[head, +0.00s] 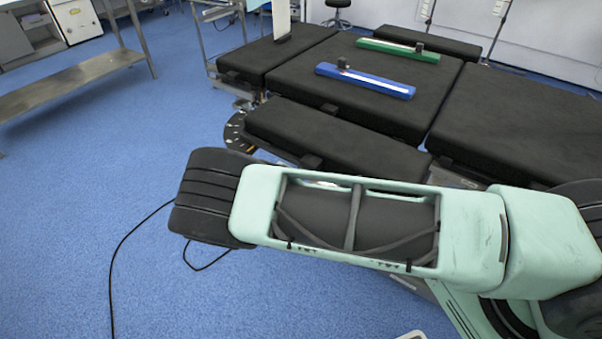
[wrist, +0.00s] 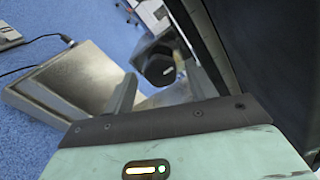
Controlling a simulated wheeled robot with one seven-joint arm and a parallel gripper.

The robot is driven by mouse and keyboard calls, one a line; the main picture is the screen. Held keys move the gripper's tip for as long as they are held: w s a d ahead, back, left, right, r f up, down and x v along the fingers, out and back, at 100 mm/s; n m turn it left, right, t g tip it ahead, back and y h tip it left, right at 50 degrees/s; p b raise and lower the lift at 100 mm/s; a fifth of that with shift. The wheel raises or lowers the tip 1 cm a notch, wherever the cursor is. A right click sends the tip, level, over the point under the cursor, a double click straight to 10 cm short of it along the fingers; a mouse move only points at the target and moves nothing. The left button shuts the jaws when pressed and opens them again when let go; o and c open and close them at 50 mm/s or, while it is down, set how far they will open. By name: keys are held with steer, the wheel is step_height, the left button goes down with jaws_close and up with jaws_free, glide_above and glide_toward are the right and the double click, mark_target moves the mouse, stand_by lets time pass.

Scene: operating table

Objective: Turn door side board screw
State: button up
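My gripper (wrist: 162,88) shows in the wrist view with its two grey fingers apart, so it is open. A black round knob (wrist: 160,66), which looks like the side board screw, sits beyond and between the fingertips. Nothing is clearly held, and I cannot tell how far the knob is from the fingers. In the head view my arm covers the lower middle, and the gripper and the knob cannot be made out. The black padded side board (head: 335,138) runs along the near edge of the operating table (head: 490,125).
A blue bar (head: 365,82) and a green bar (head: 398,50) lie on the black pads. A round slotted disc (head: 235,130) is at the table's near left. A metal bench (head: 70,82) stands at left. A cable lies on the open blue floor. A dark panel (wrist: 260,60) is close at right of the gripper.

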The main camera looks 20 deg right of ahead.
steer(key=shift+r, duration=0.1)
steer(key=b+v, duration=0.1)
steer(key=v, duration=1.6)
steer(key=shift+a, duration=0.15)
steer(key=shift+s, duration=0.1)
